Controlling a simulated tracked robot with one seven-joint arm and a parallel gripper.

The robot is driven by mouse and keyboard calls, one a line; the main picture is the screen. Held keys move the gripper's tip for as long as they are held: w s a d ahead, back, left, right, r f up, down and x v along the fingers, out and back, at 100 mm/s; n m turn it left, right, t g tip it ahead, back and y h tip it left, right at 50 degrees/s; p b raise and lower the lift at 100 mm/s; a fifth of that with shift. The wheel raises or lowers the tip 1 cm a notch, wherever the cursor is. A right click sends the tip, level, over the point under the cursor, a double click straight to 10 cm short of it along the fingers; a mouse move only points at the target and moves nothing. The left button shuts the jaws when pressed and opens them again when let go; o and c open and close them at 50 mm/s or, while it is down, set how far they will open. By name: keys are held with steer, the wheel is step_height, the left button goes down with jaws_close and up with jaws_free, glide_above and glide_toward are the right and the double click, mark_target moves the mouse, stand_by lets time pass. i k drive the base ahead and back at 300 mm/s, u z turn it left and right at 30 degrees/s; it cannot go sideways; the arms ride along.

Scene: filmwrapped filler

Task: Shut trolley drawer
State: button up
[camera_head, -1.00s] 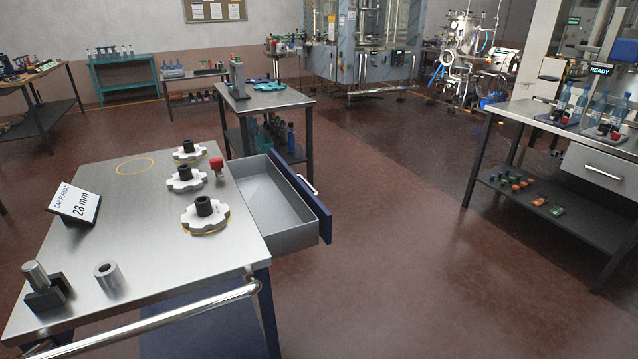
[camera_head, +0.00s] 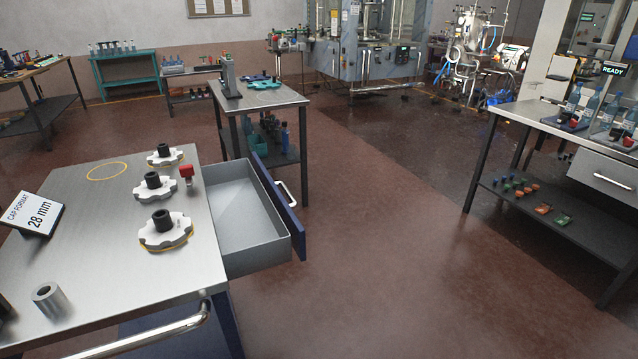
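The trolley (camera_head: 100,245) has a steel top and stands at the lower left in the head view. Its drawer (camera_head: 240,218) sticks out to the right from under the top, pulled well open and looking empty inside. The drawer's dark blue front panel (camera_head: 278,207) faces right and carries a pale bar handle (camera_head: 287,192) on its outer face. My gripper is not in view.
The trolley top holds several white star-shaped parts (camera_head: 166,232), a red-capped piece (camera_head: 187,172), a metal sleeve (camera_head: 49,301) and a "28 mm" sign (camera_head: 36,214). A push bar (camera_head: 150,333) runs along its near edge. A small table (camera_head: 262,98) stands behind the drawer. Floor to the right (camera_head: 400,240) is clear.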

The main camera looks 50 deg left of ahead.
mark_target(257, 229)
steer(key=z, duration=0.05)
steer(key=i, duration=2.45)
steer(key=u, duration=1.65)
steer(key=i, duration=0.1)
steer(key=u, duration=2.2)
steer(key=i, duration=0.8)
steer(key=u, duration=0.05)
